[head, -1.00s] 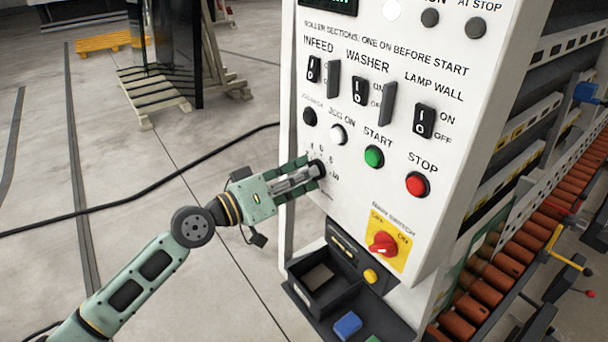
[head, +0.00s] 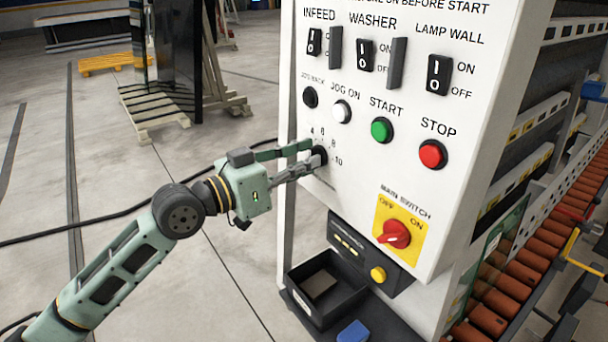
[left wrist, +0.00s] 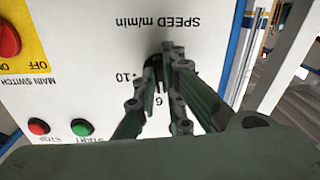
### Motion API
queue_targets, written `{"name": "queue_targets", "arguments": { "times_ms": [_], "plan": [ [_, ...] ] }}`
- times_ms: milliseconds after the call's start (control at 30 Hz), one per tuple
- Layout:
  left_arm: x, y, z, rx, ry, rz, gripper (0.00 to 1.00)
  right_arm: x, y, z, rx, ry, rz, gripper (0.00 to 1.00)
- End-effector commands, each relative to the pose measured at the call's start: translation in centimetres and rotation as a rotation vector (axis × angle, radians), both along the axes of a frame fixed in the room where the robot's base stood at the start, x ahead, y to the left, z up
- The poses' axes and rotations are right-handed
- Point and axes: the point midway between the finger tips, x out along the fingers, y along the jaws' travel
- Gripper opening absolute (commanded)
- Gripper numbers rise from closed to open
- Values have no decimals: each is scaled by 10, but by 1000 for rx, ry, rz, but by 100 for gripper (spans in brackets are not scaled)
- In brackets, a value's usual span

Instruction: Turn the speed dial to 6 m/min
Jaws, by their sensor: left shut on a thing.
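The speed dial (head: 320,154) is a small black knob low on the left of the white control panel (head: 340,205). Numbers including 4, 6, 8 and 10 are printed around it. My left gripper (head: 312,158) reaches it from the left and is shut on it, one finger above and one below. In the left wrist view the panel is upside down, with "SPEED m/min" printed by the dial (left wrist: 158,72). My left gripper (left wrist: 165,75) covers much of the dial there, so its pointer cannot be read. My right gripper is not in view.
Jog, green start (head: 381,130) and red stop (head: 432,154) buttons sit above and right of the dial. Black switches are higher up. The red main switch (head: 394,233) is below right. An open black tray (head: 325,285) juts out below. Open floor lies left.

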Motion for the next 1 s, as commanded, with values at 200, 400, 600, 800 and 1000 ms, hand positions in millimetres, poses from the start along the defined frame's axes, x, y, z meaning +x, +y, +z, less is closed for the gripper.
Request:
{"name": "queue_targets", "arguments": {
  "times_ms": [200, 400, 600, 800, 1000],
  "plan": [
    [0, 0, -3, 50, -62, 0, 0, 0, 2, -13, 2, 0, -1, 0],
    [0, 0, -2, 66, -83, 0, 0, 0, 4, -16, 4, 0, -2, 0],
    [0, 0, -1, 68, -85, 0, 0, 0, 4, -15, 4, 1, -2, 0],
    [0, 0, -2, 68, -84, 0, 13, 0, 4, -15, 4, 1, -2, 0],
    [0, 0, -1, 65, -85, 0, 28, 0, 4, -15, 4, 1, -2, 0]
  ]
}}
